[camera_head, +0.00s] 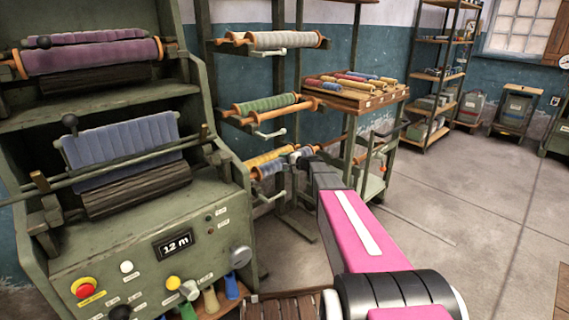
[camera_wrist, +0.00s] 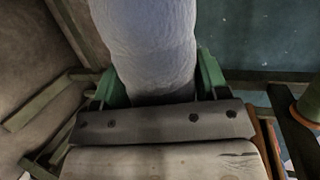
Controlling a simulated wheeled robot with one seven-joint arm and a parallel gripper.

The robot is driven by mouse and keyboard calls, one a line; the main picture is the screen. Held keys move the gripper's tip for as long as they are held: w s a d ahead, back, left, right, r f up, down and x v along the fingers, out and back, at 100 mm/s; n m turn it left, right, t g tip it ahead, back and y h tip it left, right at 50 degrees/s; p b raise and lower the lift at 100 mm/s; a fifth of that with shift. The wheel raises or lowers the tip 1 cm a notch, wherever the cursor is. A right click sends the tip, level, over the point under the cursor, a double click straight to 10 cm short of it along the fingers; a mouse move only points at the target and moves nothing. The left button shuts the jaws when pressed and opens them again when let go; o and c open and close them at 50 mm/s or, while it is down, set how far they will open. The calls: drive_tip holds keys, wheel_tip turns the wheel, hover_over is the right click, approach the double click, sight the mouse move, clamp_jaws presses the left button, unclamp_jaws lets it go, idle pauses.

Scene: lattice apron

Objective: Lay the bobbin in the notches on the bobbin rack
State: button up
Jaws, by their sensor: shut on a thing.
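The bobbin rack (camera_head: 278,70) stands in the middle left of the head view, with dark posts and notched arms at several heights. A grey-white bobbin lies on its top arms, a green one on the middle arms and a yellow one (camera_head: 262,158) lower down. My gripper (camera_head: 297,156) is beside the lower arms. It is shut on a pale blue-grey bobbin (camera_wrist: 150,45), held between the green fingers in the wrist view. In the head view this bobbin (camera_head: 268,169) appears just below the yellow one. Its far end is out of the wrist view, and I cannot tell whether it touches the rack.
A green winding machine (camera_head: 130,235) with large rolls fills the left. A wooden tray of colored bobbins (camera_head: 352,97) stands on a stand right of the rack. Shelving (camera_head: 440,75) is at the back. The concrete floor (camera_head: 460,200) at right is clear.

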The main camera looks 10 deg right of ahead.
drive_tip(key=shift+f, duration=1.7)
idle(0.8)
drive_tip(key=o, duration=1.3)
drive_tip(key=v, duration=1)
drive_tip(key=shift+s+d, duration=0.25)
drive_tip(key=shift+d, duration=0.05)
